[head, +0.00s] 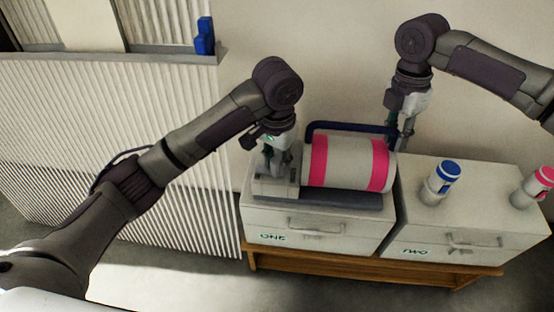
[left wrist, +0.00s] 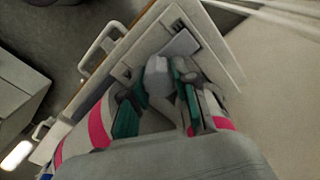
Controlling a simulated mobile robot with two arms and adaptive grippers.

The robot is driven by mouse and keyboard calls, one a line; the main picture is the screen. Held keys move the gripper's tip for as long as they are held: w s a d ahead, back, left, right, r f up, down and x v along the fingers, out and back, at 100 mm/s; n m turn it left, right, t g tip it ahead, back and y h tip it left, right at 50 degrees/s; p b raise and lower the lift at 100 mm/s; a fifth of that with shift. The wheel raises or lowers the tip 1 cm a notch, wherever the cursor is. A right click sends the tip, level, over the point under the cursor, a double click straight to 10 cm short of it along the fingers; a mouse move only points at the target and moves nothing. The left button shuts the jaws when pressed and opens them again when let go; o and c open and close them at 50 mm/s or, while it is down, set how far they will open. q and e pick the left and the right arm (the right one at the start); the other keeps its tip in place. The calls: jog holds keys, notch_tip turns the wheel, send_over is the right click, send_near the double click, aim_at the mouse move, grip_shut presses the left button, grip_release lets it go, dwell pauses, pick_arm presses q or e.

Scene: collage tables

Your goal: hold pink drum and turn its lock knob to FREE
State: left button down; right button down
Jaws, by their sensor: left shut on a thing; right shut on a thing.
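The pink drum (head: 346,162), white with two pink bands, lies on its side in a grey stand (head: 335,199) on the cabinet marked ONE. A dark blue bar (head: 340,127) runs behind it. My left gripper (head: 279,168) points down at the drum's left end. In the left wrist view its green-padded fingers (left wrist: 160,97) are shut around a pale grey lock knob (left wrist: 158,78). The knob's marking cannot be read. My right gripper (head: 403,140) is shut at the right end of the blue bar, beside the drum; its fingertips are partly hidden.
Cabinet TWO (head: 470,225) stands to the right, with a blue-capped canister (head: 440,184) and a pink-capped canister (head: 533,189) on top. Both cabinets rest on a wooden bench (head: 340,268). A ribbed white panel (head: 110,120) is at left, and a wall is close behind.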

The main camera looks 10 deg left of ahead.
aim_at(277, 159)
pick_arm(q)
jog(key=shift+d+r, duration=0.1)
pick_arm(e)
jog(key=shift+s+a+f, duration=0.15)
jog(key=shift+f, duration=0.1)
pick_arm(q)
jog(key=c, duration=0.9)
grip_release()
pick_arm(e)
jog(key=shift+d+r, duration=0.15)
jog(key=shift+d, duration=0.1)
pick_arm(q)
notch_tip(277, 159, up, 12)
jog(key=shift+f, duration=0.1)
